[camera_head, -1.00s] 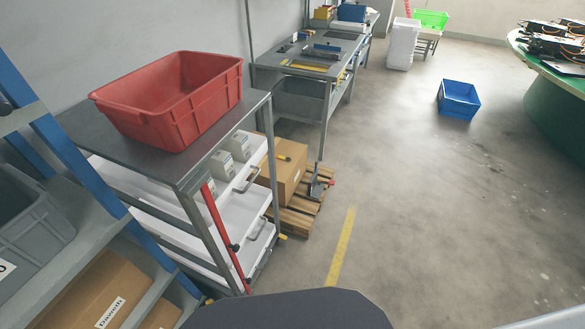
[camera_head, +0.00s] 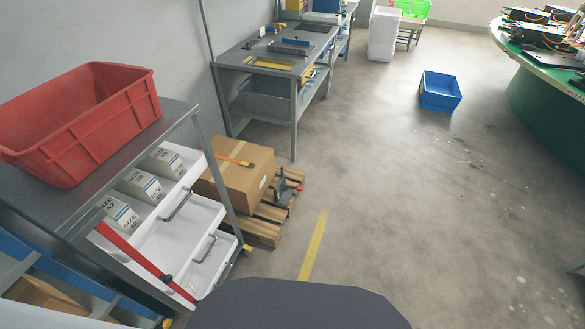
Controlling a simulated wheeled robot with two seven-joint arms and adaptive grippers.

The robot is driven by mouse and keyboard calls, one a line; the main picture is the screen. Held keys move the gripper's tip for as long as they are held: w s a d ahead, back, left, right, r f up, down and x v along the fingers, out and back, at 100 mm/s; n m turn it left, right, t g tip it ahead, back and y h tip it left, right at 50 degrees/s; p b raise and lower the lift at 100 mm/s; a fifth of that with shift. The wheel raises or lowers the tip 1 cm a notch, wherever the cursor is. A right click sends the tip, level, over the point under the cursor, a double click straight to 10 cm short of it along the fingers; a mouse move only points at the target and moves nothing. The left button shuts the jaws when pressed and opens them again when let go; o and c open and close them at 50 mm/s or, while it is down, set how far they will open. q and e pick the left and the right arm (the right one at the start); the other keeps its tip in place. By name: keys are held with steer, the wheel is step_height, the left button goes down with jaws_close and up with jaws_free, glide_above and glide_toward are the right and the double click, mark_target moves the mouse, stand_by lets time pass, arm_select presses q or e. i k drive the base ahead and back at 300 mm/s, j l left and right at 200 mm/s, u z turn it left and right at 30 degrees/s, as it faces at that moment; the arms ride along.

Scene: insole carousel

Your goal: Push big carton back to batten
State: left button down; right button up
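A big brown carton (camera_head: 243,184) sits on a wooden pallet (camera_head: 265,228) on the floor, beyond the drawer rack. An orange-yellow strip or tool lies on its top. The carton's left side is partly hidden by the rack's post. I cannot make out a batten clearly. Neither of my grippers shows in the view.
A grey rack (camera_head: 75,213) with white drawers (camera_head: 178,222) and a red crate (camera_head: 84,122) stands at the left. A workbench (camera_head: 268,68) is behind the carton. A blue crate (camera_head: 440,91) lies on open floor, left of a green round table (camera_head: 540,112). The middle floor is clear.

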mark_target(246, 188)
steer(key=i+l+z, duration=0.65)
steer(key=i+z, duration=0.2)
steer(key=i, duration=0.75)
steer(key=i+u, duration=0.3)
steer(key=i+l+u, duration=0.3)
steer(key=i, duration=0.15)
steer(key=i+u, duration=0.2)
steer(key=u, duration=0.25)
steer(key=i+u, duration=0.2)
steer(key=u, duration=0.25)
steer(key=i+l+u, duration=0.1)
steer(key=u, duration=0.35)
steer(key=i+l+u, duration=0.2)
steer(key=u, duration=0.25)
steer(key=i+l+u, duration=0.15)
steer(key=u, duration=0.2)
steer(key=i+l+u, duration=0.5)
steer(key=u, duration=0.15)
